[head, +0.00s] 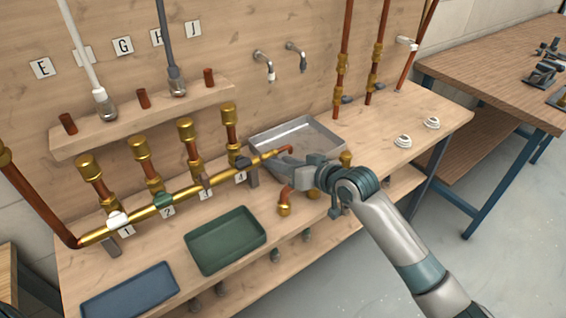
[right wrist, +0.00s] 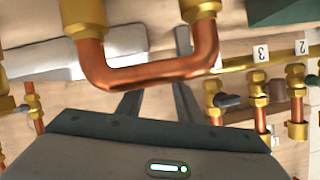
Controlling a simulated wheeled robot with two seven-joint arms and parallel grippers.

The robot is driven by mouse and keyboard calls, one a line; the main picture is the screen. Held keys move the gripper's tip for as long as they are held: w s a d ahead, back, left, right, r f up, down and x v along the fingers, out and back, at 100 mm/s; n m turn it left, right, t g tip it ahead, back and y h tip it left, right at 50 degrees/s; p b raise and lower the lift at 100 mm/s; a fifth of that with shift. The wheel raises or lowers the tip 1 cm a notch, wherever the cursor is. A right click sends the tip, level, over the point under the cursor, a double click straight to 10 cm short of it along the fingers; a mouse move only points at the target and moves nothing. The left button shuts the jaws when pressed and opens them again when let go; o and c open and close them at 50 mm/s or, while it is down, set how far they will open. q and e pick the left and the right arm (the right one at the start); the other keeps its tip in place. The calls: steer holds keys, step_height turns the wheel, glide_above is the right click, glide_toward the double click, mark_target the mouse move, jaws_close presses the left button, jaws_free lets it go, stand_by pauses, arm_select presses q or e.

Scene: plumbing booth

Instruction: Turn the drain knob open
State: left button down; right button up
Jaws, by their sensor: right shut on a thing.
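My left gripper is not in view.
The U-bend also shows in the head view with its brass end (head: 284,209) near my right gripper. A green tray (head: 224,264) and a blue tray (head: 130,294) lie at the front. Upright brass valves line the manifold. The bench to the right, near the white rings (head: 403,141), is mostly free.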

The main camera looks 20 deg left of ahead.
steer(key=shift+s+a+n+t+h+p, duration=0.1)
steer(key=shift+n+t+h+p, duration=0.3)
steer(key=shift+n+p, duration=0.6)
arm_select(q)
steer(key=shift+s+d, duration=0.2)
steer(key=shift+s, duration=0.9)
arm_select(e)
steer(key=o, duration=1.1)
